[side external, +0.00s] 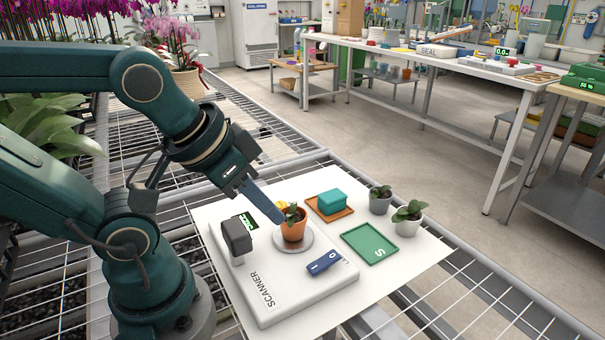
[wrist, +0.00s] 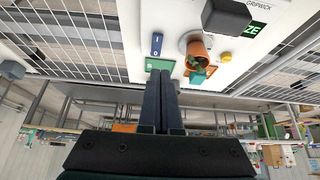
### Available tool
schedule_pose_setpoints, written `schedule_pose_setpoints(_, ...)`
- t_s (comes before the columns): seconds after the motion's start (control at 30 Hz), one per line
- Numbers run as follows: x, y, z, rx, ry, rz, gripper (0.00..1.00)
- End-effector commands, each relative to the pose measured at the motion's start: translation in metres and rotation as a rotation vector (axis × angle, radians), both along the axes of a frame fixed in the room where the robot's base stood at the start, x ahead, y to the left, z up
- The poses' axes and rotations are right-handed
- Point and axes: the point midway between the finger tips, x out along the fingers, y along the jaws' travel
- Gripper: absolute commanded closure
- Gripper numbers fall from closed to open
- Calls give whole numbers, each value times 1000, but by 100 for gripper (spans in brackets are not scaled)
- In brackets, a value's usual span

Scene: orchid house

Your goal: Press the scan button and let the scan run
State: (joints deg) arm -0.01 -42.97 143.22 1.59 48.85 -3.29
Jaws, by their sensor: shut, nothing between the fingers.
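The white scanner (side external: 287,299) lies on a white board, with a dark scanner head (side external: 236,238) and a small green-lit display (side external: 247,221). An orange pot (side external: 293,229) with a small plant stands upright on its round plate. A blue I/O switch (side external: 325,262) sits at the scanner's near right. My gripper (side external: 276,218) is shut and empty, its fingertips beside the pot in the side view; whether they touch it cannot be told.
A green tray (side external: 357,234) marked S lies right of the scanner. An orange tray (side external: 344,213) holds a teal block (side external: 332,201). The board's front right is clear.

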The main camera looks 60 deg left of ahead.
Motion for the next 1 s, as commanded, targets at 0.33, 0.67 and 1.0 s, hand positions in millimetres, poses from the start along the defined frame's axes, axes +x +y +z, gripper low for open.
schedule_pose_setpoints(0.33,73,63,55,295,-408,59,100)
schedule_pose_setpoints(0.67,124,93,93,533,-631,-125,100)
schedule_pose_setpoints(1.0,139,111,57,591,-536,-464,100)
